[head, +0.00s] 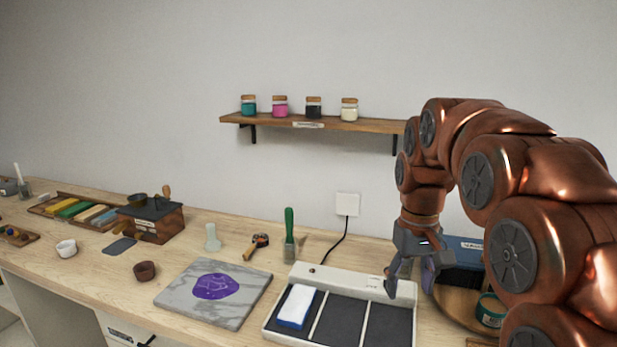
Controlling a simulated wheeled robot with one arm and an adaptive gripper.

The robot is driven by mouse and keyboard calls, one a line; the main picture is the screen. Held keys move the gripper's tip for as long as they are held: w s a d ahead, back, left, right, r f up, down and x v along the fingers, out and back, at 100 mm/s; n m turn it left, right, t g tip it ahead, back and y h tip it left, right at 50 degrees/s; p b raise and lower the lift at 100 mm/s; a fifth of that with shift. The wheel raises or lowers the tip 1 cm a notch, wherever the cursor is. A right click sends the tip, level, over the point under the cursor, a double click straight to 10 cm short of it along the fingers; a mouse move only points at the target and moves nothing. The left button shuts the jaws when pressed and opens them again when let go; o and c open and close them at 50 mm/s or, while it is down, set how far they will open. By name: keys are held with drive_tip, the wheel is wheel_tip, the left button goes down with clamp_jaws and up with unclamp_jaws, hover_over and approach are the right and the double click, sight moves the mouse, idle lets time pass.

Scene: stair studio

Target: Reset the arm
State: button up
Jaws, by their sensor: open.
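My copper arm (500,150) reaches in from the right side of the head view and bends down over the right part of the workbench. My gripper (408,287) hangs at its end, pointing down, with its two dark fingers apart and nothing visible between them. It is over or just in front of the back right edge of a white tray unit (334,279) with dark panels. I cannot tell whether the fingertips touch it.
A white and blue block (296,306) lies on the unit's left panel. A marble slab (185,291) with a purple patch lies left of it. A blue box (466,252) and a teal-labelled tin (490,311) are close right of my gripper. A shelf (360,125) with jars is above.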

drive_tip(key=s+f+p, duration=0.1)
drive_tip(key=s+f, duration=0.2)
drive_tip(key=s, duration=0.6)
drive_tip(key=s+f+m+p, duration=0.1)
drive_tip(key=s+f, duration=0.1)
drive_tip(key=s, duration=0.8)
drive_tip(key=s+f+g+p, duration=0.1)
drive_tip(key=s+f, duration=0.2)
drive_tip(key=s, duration=0.7)
drive_tip(key=shift+a+f+m, duration=0.3)
